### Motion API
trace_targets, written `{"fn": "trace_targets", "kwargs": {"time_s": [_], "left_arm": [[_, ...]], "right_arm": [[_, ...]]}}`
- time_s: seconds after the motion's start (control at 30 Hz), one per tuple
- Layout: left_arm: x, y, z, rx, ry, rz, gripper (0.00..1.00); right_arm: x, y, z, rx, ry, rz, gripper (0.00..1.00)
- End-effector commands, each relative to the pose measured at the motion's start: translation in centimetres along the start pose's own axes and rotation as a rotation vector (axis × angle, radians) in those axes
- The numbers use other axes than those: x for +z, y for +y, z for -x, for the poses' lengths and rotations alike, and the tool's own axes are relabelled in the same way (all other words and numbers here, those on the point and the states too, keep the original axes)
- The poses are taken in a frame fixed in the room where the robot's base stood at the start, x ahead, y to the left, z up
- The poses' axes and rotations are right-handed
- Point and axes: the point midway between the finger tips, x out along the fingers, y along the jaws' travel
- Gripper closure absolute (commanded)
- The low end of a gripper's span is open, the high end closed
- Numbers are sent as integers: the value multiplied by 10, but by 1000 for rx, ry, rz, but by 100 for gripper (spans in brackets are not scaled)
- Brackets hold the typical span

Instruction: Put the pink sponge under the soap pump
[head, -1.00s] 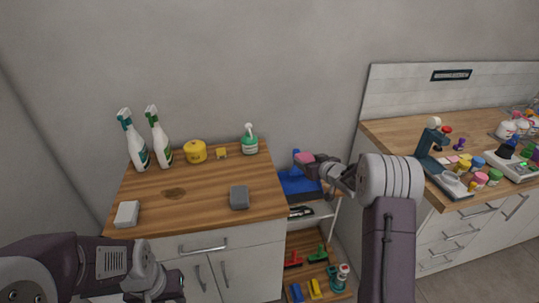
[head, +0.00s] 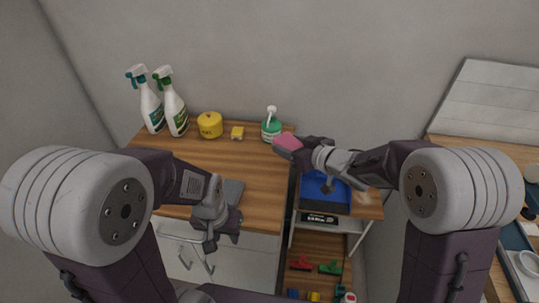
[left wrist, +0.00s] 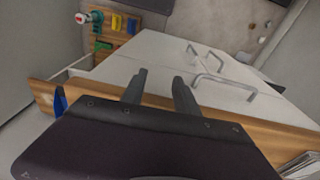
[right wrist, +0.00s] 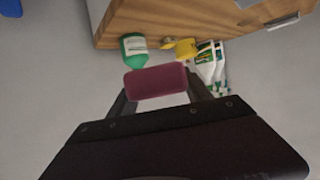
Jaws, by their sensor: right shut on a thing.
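The pink sponge (head: 287,144) is held by my right gripper (head: 302,148), above the gap by the wooden counter's right edge. In the right wrist view the sponge (right wrist: 156,82) lies crosswise between the two fingers. The soap pump (head: 271,130), a green bottle with a white head, stands upright at the counter's back right corner, just left of the sponge in the head view. It also shows beyond the sponge in the right wrist view (right wrist: 133,48). My left gripper (head: 221,243) is open and empty over the counter's front; its fingers show apart in the left wrist view (left wrist: 158,86).
Two spray bottles (head: 174,104), a yellow tin (head: 210,125) and a small yellow block (head: 237,133) stand along the counter's back. A grey block (head: 233,190) is partly hidden by my left gripper. A blue tray (head: 322,192) sits on a shelf to the right.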

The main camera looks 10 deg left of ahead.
Motion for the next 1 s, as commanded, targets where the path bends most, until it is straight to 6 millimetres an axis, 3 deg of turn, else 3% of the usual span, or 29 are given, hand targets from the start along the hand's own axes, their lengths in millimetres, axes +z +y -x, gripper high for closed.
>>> {"fn": "trace_targets", "kwargs": {"time_s": [0.17, 0.4, 0.53, 0.7, 0.87, 1.0], "left_arm": [[0, 0, -5, 0, 0, 0, 64], [1, 0, -14, 0, 0, 0, 64], [1, 0, -15, 0, 0, 0, 64], [1, 0, -15, 0, 0, 0, 64], [2, 0, -16, 0, 0, 0, 64], [2, 0, -24, 0, 0, 0, 64]], "right_arm": [[5, -1, -18, -4, -2, 0, 80], [16, -3, -90, -4, -2, 1, 80], [19, -3, -118, -2, 0, -1, 80], [20, -2, -134, 0, 0, 0, 80], [22, -2, -136, 0, -1, -1, 80], [42, -2, -144, 0, -3, -3, 80]]}}
